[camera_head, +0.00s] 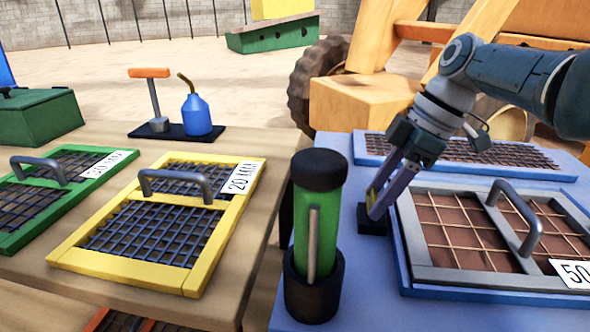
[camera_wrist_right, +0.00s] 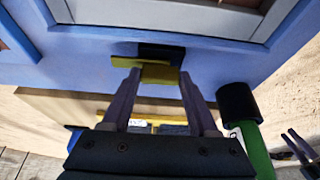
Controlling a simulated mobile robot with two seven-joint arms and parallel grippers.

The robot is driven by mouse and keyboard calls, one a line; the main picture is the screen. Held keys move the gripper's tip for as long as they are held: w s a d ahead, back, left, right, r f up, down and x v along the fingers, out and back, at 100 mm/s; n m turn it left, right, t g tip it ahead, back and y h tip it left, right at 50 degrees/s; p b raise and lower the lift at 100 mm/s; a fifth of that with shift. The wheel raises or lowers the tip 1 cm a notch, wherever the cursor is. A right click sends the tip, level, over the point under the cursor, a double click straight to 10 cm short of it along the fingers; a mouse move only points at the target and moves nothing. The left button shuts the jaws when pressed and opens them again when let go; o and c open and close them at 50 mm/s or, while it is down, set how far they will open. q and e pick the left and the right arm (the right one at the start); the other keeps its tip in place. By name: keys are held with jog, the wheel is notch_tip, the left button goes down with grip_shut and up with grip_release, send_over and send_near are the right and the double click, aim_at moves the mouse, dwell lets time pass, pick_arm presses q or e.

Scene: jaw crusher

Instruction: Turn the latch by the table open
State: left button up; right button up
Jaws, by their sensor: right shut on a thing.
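The latch (camera_head: 371,199) is a small yellow bar on a black block (camera_head: 371,222), on the blue machine top's edge nearest the wooden table. My right gripper (camera_head: 379,203) reaches down to it from the upper right. In the right wrist view the yellow latch (camera_wrist_right: 158,74) sits between the fingertips, beside the black block (camera_wrist_right: 160,51). The gripper is shut on the latch, and its fingers partly cover it in the head view.
A green cylinder with a black cap (camera_head: 320,213) stands close left of the latch. A framed screen marked 50 (camera_head: 412,250) lies close right. The wooden table (camera_head: 120,290) holds green and yellow (camera_head: 117,278) screens, a blue oil can (camera_head: 196,115) and a green box (camera_head: 38,120).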

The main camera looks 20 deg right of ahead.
dwell(0.4)
jog(key=o, duration=1.4)
jog(key=shift+d+r+p, duration=0.1)
jog(key=shift+r+p, duration=0.2)
jog(key=shift+r, duration=0.1)
jog(key=p+v, duration=0.3)
jog(key=v, duration=0.6)
jog(key=shift+s+p, duration=0.15)
jog(key=shift+p, duration=0.2)
